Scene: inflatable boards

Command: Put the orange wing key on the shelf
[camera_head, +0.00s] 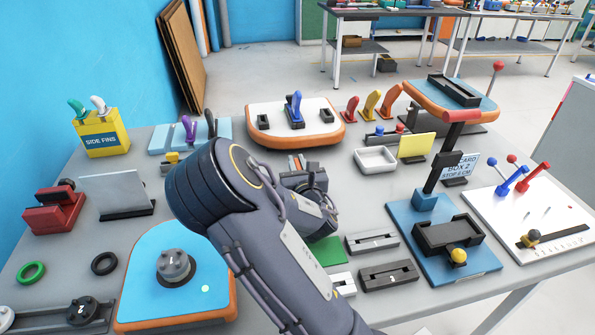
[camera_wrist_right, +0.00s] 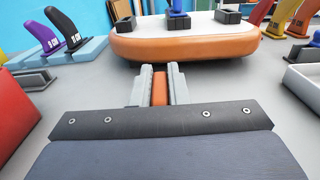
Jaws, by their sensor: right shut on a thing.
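My right gripper (camera_wrist_right: 159,74) is shut on an orange piece (camera_wrist_right: 160,90), which shows as a narrow strip between the two grey fingers in the right wrist view. It matches the orange wing key in colour, but its wing shape is hidden. In the head view my right arm covers the table's middle, and the gripper (camera_head: 297,163) is partly hidden behind it, short of the white board with the orange rim (camera_head: 258,134). I cannot tell which thing is the task's shelf. My left gripper is not in view.
The orange-rimmed board also shows ahead in the wrist view (camera_wrist_right: 190,47). Purple and black fins (camera_wrist_right: 45,37) stand on its left. Red, yellow and orange fins (camera_head: 370,103) stand on its right, behind a white tray (camera_head: 376,168). A blue stand (camera_head: 405,215) with a tall post is at right.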

